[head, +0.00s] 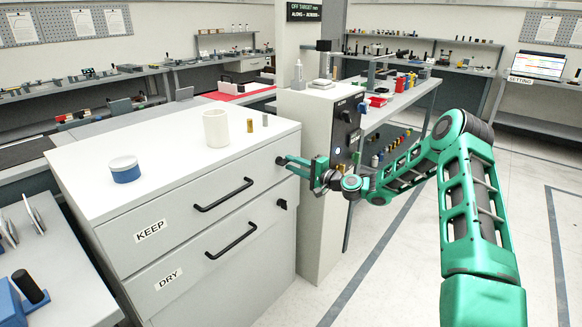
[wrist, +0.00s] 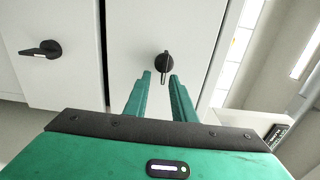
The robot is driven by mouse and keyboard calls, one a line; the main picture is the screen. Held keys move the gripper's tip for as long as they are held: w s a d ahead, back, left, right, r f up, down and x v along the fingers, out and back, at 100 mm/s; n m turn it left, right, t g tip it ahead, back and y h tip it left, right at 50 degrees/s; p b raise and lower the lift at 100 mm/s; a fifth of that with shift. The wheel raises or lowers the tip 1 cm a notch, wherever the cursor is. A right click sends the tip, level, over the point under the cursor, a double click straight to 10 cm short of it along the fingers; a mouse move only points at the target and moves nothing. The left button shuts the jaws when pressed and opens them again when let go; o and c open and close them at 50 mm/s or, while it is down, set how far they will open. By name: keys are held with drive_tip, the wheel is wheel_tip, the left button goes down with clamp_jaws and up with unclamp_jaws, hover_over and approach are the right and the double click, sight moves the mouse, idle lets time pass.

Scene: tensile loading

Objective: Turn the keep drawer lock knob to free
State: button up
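The keep drawer (head: 165,215) is the upper drawer of a white cabinet, labelled KEEP, and looks shut. Its black lock knob (head: 280,160) is at the drawer's right end, partly hidden by my gripper (head: 291,163). My gripper is open, one finger to each side of the grip's line. I cannot tell whether a finger touches it.
The DRY drawer (head: 190,268) below has its own knob (head: 282,204), which also shows in the wrist view (wrist: 42,50). Black bar handles (head: 225,195) stick out. A white cup (head: 215,128), a blue-sided tub (head: 125,170) and small cylinders stand on top. A grey column (head: 318,215) stands close right.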

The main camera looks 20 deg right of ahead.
drive_tip(key=shift+s+a+r, duration=0.1)
drive_tip(key=shift+s+a, duration=0.05)
drive_tip(key=shift+a, duration=0.05)
drive_tip(key=v, duration=1)
drive_tip(key=shift+d, duration=0.35)
drive_tip(key=shift+s+a, duration=0.1)
drive_tip(key=shift+s, duration=0.05)
drive_tip(key=s+a+f+n+g+h, duration=0.25)
drive_tip(key=s+n+g, duration=0.5)
drive_tip(key=s, duration=0.55)
drive_tip(key=s+d+r+m+g+h, duration=0.1)
drive_tip(key=s+d+r+g+h, duration=0.1)
drive_tip(key=s, duration=1.2)
drive_tip(key=s+d+r+m+g+h, duration=0.1)
drive_tip(key=s+d+r+g+h, duration=0.2)
drive_tip(key=s, duration=1)
drive_tip(key=s+d+r+m+g+h, duration=0.1)
drive_tip(key=s+d+r, duration=0.5)
drive_tip(key=s, duration=0.8)
drive_tip(key=shift+s+d+g+h, duration=0.3)
drive_tip(key=shift+g+h, duration=0.35)
drive_tip(key=shift+h, duration=0.2)
